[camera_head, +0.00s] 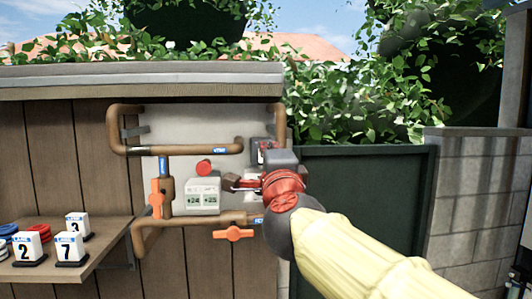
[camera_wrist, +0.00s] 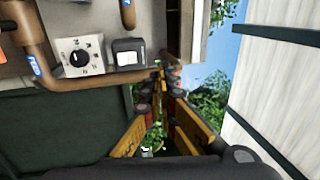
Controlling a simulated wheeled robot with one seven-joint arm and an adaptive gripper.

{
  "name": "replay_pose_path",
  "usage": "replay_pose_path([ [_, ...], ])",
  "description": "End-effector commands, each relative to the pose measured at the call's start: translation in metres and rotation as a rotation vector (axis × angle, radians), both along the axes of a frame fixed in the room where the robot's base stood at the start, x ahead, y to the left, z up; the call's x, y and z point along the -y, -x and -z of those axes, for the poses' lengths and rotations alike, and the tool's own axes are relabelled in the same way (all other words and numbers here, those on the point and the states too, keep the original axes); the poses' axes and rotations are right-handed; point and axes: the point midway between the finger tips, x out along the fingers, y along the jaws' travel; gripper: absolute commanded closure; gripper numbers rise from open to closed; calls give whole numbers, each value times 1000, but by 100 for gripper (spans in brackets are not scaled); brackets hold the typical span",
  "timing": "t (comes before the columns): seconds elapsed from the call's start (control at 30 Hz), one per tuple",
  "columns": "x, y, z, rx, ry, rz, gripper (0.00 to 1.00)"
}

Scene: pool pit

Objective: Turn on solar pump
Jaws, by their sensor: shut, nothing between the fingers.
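A wooden-sided pump cabinet holds a pale panel (camera_head: 165,125) with copper pipes. I cannot read which one is for the solar pump. My gripper (camera_head: 232,184) is in front of the panel's right part and hides some of it. It is shut and empty. In the wrist view its fingertips (camera_wrist: 166,78) are close to the rocker box's side and a pipe end; contact cannot be told.
Orange valve handles (camera_head: 156,198) sit on the pipes. A shelf (camera_head: 85,255) at left holds numbered blocks. A dark green panel (camera_head: 360,205) stands at right.

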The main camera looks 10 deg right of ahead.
Motion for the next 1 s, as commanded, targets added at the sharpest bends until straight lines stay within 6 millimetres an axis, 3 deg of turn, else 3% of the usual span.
replay_pose_path([
  [0.2,-1,15,-2,-2,1,-1,100],
  [0.57,-1,16,-1,-3,4,1,100],
  [0.7,-20,15,5,-27,77,-59,100],
  [0.77,-40,14,22,-58,167,-121,100],
  [0.87,-78,21,71,-135,370,-252,100],
  [1.0,-107,52,162,-248,658,-423,100],
])
